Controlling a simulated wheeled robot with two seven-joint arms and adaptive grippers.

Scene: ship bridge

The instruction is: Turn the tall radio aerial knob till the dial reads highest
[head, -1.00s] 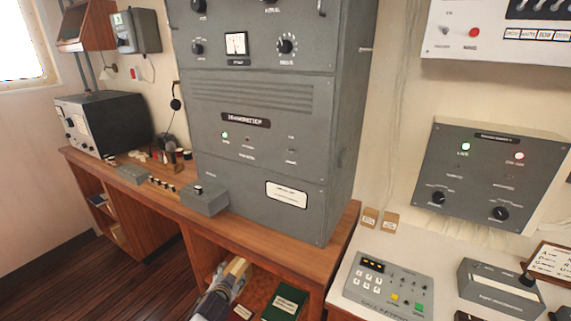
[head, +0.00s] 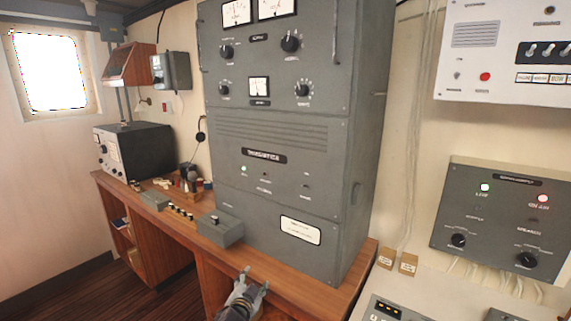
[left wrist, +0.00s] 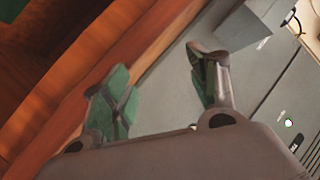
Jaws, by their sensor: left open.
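The tall grey radio cabinet (head: 275,185) stands on the wooden desk. Its upper panel carries dark knobs, including a large one (head: 291,43) and a smaller one (head: 303,90), and dial meters, among them a small white dial (head: 259,87). I cannot read the labels well enough to tell which knob is the aerial one. My left gripper (head: 252,274) is open and empty, low in front of the cabinet near the desk's front edge. In the left wrist view its green-padded fingers (left wrist: 165,85) are spread apart. My right gripper is not in view.
A small grey box (head: 220,230) sits on the desk (head: 345,278) left of the cabinet. A dark radio set (head: 140,150) stands further left. A grey control box (head: 505,215) hangs on the right wall. The space before the cabinet's upper panel is clear.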

